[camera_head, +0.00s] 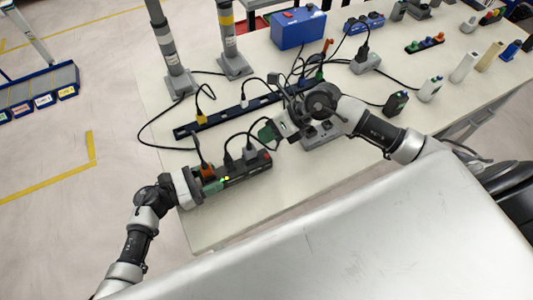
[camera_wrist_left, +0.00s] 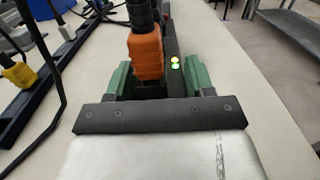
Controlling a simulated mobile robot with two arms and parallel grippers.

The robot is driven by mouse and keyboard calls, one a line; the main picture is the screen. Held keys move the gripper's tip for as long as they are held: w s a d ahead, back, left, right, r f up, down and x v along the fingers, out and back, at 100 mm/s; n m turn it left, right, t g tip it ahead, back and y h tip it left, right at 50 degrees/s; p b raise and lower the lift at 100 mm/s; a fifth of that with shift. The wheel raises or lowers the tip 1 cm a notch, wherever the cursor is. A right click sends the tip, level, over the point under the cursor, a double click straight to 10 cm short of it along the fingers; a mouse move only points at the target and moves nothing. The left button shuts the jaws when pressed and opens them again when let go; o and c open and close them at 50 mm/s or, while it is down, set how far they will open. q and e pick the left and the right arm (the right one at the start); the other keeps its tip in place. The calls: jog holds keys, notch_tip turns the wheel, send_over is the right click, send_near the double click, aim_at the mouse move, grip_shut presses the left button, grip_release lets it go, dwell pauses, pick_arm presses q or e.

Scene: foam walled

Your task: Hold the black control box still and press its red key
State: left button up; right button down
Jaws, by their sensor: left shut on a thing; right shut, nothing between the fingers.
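The black control box (camera_head: 250,170) lies near the table's front left edge, with several plugs standing in it and small green lights lit. Its red key (camera_head: 267,157) shows at its right end. My left gripper (camera_head: 211,185) is shut on the box's left end. In the left wrist view the green fingers (camera_wrist_left: 157,84) stand on both sides of the black box (camera_wrist_left: 175,80), with an orange plug (camera_wrist_left: 146,52) between them. My right gripper (camera_head: 266,134) is shut and empty, just behind the red key in the picture and apart from it; its height above the table is unclear.
A long dark power strip (camera_head: 230,112) with a yellow plug lies behind the box, with loose black cables around it. A grey socket box (camera_head: 322,136) sits beside my right gripper. Two grey posts (camera_head: 228,45) and a blue case (camera_head: 298,29) stand further back.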

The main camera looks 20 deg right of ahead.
dwell(0.4)
pick_arm(q)
jog(key=o, duration=1.1)
